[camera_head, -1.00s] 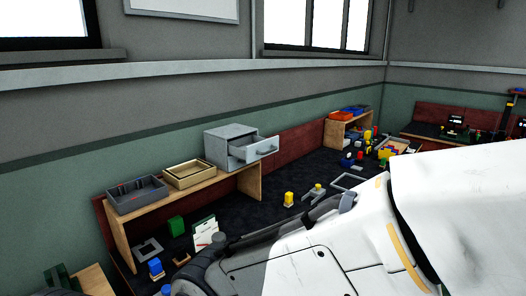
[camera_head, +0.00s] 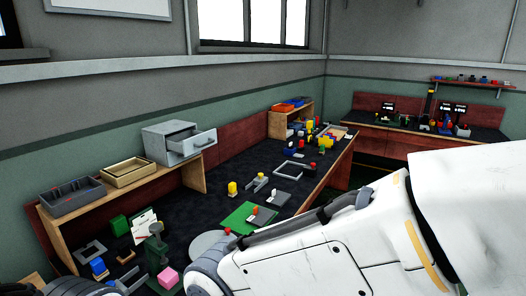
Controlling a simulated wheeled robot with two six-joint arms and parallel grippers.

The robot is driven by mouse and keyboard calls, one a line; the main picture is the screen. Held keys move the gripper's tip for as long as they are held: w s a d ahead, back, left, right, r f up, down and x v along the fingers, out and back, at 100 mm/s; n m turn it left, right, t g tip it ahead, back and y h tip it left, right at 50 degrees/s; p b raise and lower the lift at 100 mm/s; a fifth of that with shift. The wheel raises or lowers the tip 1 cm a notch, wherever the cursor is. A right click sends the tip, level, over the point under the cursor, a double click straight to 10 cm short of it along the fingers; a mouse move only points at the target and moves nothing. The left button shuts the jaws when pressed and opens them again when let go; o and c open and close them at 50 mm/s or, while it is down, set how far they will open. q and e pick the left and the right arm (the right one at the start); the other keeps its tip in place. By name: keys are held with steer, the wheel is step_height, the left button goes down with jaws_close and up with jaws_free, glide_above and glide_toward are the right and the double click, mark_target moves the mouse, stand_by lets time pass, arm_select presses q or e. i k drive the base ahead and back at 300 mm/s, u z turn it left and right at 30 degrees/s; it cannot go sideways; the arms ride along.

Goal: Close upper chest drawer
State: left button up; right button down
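The grey chest (camera_head: 155,143) stands on the wooden shelf at the left, against the wall. Its upper drawer (camera_head: 199,143) is pulled out toward the right, with its open top and a handle on its front showing. My white right arm (camera_head: 310,260) crosses the lower right of the head view, well in front of the chest and apart from it. Neither gripper can be seen in the frame.
A beige tray (camera_head: 106,178) and a dark grey divided bin (camera_head: 52,207) share the wooden shelf (camera_head: 194,181) with the chest. Below are a green holder (camera_head: 157,250), a pink cube (camera_head: 168,277) and a green plate (camera_head: 236,220). Air right of the drawer looks clear.

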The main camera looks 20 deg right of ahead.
mark_target(189, 142)
steer(key=z, duration=0.8)
steer(key=k, duration=1.05)
steer(key=z, duration=0.75)
steer(key=i, duration=1.55)
steer(key=u, duration=1.55)
steer(key=i, duration=0.5)
steer(key=u, duration=0.5)
